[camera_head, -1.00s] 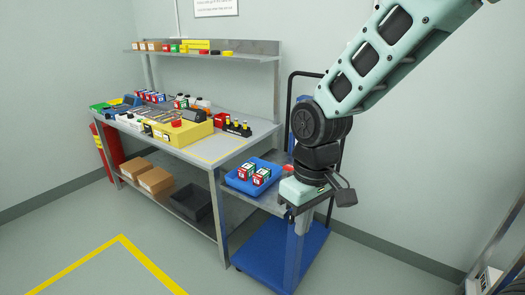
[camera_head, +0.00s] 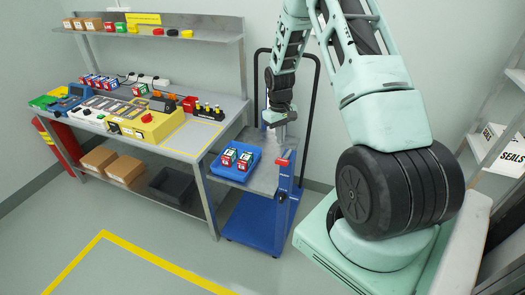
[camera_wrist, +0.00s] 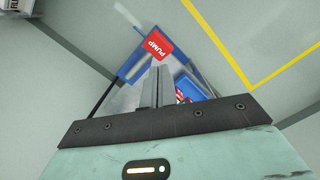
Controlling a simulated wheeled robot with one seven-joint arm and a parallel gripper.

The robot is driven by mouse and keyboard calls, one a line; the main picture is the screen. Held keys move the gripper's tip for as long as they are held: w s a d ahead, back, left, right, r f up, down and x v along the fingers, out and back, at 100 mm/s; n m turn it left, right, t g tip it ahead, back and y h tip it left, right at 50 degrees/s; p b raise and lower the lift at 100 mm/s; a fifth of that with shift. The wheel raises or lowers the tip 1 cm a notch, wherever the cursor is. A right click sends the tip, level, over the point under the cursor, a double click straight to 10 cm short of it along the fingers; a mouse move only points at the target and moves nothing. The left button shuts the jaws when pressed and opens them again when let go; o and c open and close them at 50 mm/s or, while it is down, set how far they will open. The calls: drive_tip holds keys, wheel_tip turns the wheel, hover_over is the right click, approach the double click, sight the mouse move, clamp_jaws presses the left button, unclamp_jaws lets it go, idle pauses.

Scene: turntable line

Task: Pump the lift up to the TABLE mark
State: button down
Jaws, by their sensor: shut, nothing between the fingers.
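The lift is a blue wheeled cart with a grey platform (camera_head: 263,178), beside the workbench's right end. The platform sits a little below the bench top. A red pad (camera_head: 286,155) tops the blue front post (camera_head: 283,205); in the wrist view its face reads PUMP (camera_wrist: 158,44). Marks on the post are too small to read, so I cannot pick out TABLE. A blue bin (camera_head: 222,171) with red, white and green boxes (camera_head: 236,158) stands on the platform. My gripper (camera_head: 280,130) is shut and empty, above the platform behind the pad, seemingly apart from it.
The workbench (camera_head: 190,145) with a yellow control box (camera_head: 146,124) and several small items stands left of the lift. A black push handle (camera_head: 317,90) rises behind the platform. A shelf rack (camera_head: 500,150) stands at right. Floor in front is clear.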

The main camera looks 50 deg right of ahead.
sight(281, 160)
drive_tip(key=shift+d, duration=0.2)
drive_tip(key=shift+f, duration=0.2)
drive_tip(key=shift+s+a+f+b, duration=0.1)
drive_tip(key=shift+s+f+b, duration=0.05)
drive_tip(key=shift+f+b, duration=1.3)
drive_tip(key=shift+s+f+b, duration=0.15)
drive_tip(key=shift+f+b, duration=0.8)
drive_tip(key=shift+f, duration=0.95)
